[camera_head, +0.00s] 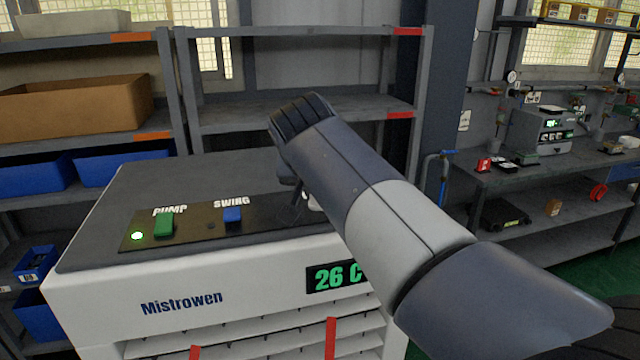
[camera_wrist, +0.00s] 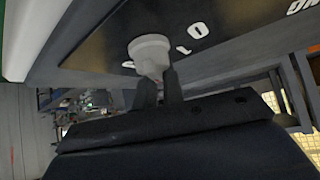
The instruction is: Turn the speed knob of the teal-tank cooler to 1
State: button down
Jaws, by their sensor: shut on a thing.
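The cooler (camera_head: 90,255) is a white cabinet with a dark top, the name Mistrowen and a green 26 C display (camera_head: 338,277). No teal tank shows. Its dark control panel (camera_head: 190,226) has a lit green lamp, a green PUMP switch (camera_head: 164,226) and a blue SWING switch (camera_head: 233,215). The pale round knob (camera_wrist: 150,50) shows in the wrist view, with white marks beside it on the panel; one looks like 0, another like 1. My gripper (camera_wrist: 160,78) is shut on the knob. In the head view my arm hides most of the knob; its pointer direction is unclear.
Shelves with a cardboard box (camera_head: 75,104) and blue bins (camera_head: 122,168) stand behind the cooler. A workbench (camera_head: 560,170) with instruments is at the right. Red strips (camera_head: 331,338) hang on the front louvres. The cooler's left top is clear.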

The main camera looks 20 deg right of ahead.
jog(key=c, duration=1.7)
grip_release()
jog(key=shift+s+f, duration=0.15)
jog(key=shift+f, duration=0.3)
jog(key=shift+o, duration=1.2)
jog(key=shift+a+r, duration=0.1)
jog(key=shift+r, duration=0.2)
jog(key=b+v, duration=0.1)
jog(key=v, duration=0.9)
jog(key=shift+s+r, duration=0.2)
jog(key=shift+a, duration=0.1)
jog(key=p+x, duration=0.1)
jog(key=x, duration=1)
jog(key=shift+r, duration=0.1)
jog(key=shift+s, duration=0.15)
